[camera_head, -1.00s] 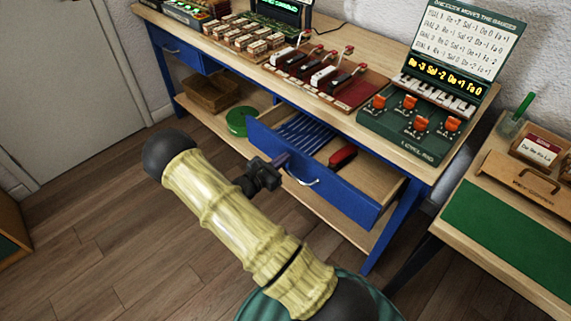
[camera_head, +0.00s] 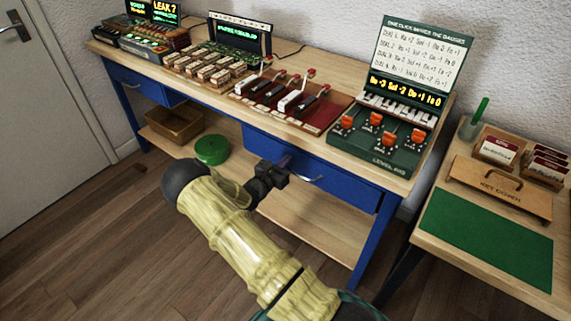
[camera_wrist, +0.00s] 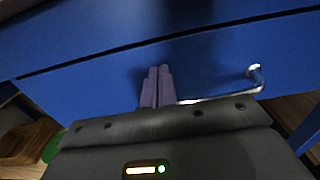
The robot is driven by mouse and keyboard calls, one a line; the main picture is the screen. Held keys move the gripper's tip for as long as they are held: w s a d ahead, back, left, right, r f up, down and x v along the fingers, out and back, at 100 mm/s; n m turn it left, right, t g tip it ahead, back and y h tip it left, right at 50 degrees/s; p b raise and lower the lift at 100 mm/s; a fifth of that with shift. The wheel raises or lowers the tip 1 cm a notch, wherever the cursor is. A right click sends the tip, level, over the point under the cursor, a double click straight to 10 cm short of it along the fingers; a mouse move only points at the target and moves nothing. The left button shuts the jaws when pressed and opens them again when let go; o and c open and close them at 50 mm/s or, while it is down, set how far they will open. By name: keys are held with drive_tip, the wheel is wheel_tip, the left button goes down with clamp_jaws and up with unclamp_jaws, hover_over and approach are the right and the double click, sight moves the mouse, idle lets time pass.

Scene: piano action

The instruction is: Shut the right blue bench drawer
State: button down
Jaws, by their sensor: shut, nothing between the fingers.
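The right blue bench drawer (camera_head: 335,183) sits in the bench below the red-based lever panel, and its front looks nearly flush with the frame. Its inside no longer shows. A thin dark gap runs along its top edge in the wrist view, where the blue drawer front (camera_wrist: 100,85) fills the middle. The silver handle (camera_wrist: 256,78) is to the right of my fingers. My gripper (camera_head: 284,162) is shut and empty, with its purple fingertips (camera_wrist: 156,74) against or very close to the drawer front, left of the handle; I cannot tell if they touch.
The left blue drawer (camera_head: 140,85) is at the bench's left end. A green round object (camera_head: 211,149) and a brown basket (camera_head: 174,124) stand on the lower shelf (camera_head: 310,225). A side table with a green mat (camera_head: 487,236) stands at right. The floor in front is clear.

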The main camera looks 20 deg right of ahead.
drive_tip(key=shift+w+d+r, duration=0.15)
drive_tip(key=shift+d+r, duration=0.15)
drive_tip(key=shift+d, duration=0.05)
drive_tip(key=shift+a, duration=0.1)
drive_tip(key=p+v, duration=0.1)
drive_tip(key=v, duration=1.3)
drive_tip(key=shift+a+f+p, duration=0.2)
drive_tip(key=shift+f+p, duration=0.05)
drive_tip(key=shift+p, duration=0.15)
